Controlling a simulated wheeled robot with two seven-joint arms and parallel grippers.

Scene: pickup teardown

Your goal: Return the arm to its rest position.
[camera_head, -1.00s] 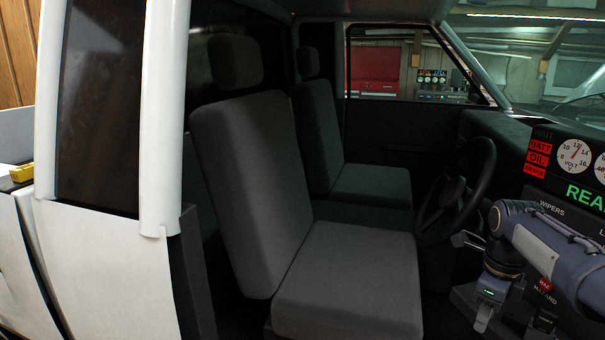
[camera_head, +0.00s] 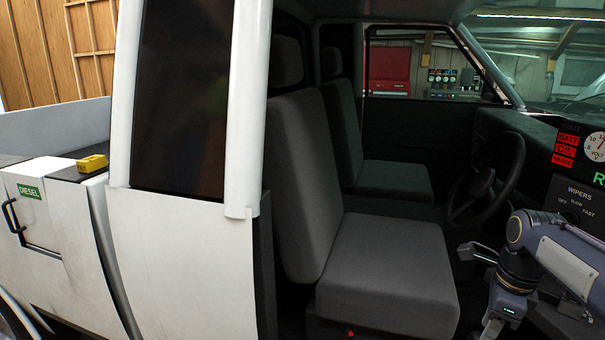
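My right arm comes in from the right edge and reaches into the truck cab. Its gripper (camera_head: 491,329) points down at the bottom of the picture, right of the near seat and below the steering wheel. Only its upper part shows; the fingertips are cut off by the lower edge, so I cannot tell whether it is open or shut. I see nothing held in it. My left arm and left gripper are out of view.
The near grey seat (camera_head: 388,283) and the steering wheel (camera_head: 487,180) are beside my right arm. The dash with a wipers panel (camera_head: 577,203) is behind it. A white door pillar (camera_head: 247,110) stands left. A yellow object (camera_head: 92,162) lies on the truck's side.

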